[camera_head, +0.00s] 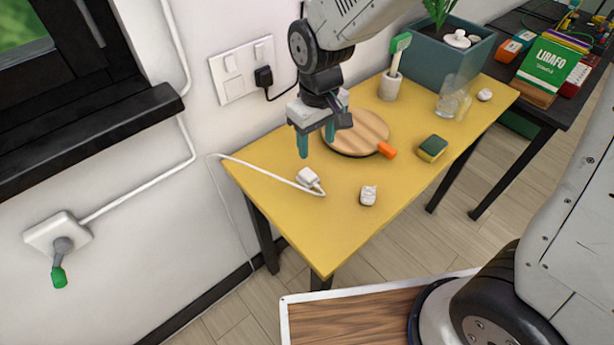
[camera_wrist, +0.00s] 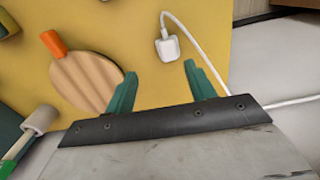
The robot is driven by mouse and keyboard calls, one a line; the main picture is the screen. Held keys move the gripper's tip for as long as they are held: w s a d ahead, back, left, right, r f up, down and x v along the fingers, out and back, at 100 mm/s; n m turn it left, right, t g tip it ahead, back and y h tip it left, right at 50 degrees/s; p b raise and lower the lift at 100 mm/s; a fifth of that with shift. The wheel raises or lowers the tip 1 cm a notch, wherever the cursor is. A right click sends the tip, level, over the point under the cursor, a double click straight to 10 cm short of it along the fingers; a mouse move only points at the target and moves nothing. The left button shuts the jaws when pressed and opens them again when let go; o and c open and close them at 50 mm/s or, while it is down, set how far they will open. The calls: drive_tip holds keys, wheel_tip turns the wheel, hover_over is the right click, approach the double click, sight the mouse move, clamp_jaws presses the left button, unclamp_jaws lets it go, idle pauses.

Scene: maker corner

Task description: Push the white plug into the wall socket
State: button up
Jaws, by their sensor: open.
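The white plug (camera_head: 309,178) lies on the yellow table near its wall-side left corner, its white cord (camera_head: 255,167) running left off the edge. In the wrist view the plug (camera_wrist: 167,47) shows between and beyond my fingertips. My gripper (camera_head: 317,142) is open and empty above the table, a little above and behind the plug, apart from it; its two green fingers also show in the wrist view (camera_wrist: 160,70). The white wall socket plate (camera_head: 228,75) is on the wall behind the table. A black plug (camera_head: 263,76) with a black cord sits in its right part.
A round wooden board (camera_head: 358,133) with an orange-tipped handle lies under and right of my gripper. A sponge (camera_head: 432,148), a crumpled white thing (camera_head: 368,195), a brush holder (camera_head: 390,87), a clear glass (camera_head: 450,103) and a planter (camera_head: 440,60) share the table. Its front-left is clear.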

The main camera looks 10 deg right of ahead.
sight(308, 174)
drive_tip(key=shift+w+a+f, duration=0.2)
drive_tip(key=shift+a+f, duration=0.75)
drive_tip(key=shift+f, duration=0.15)
drive_tip(key=shift+f, duration=1.25)
wheel_tip(308, 174, down, 5)
drive_tip(key=shift+s+f, duration=0.1)
drive_tip(key=c, duration=1)
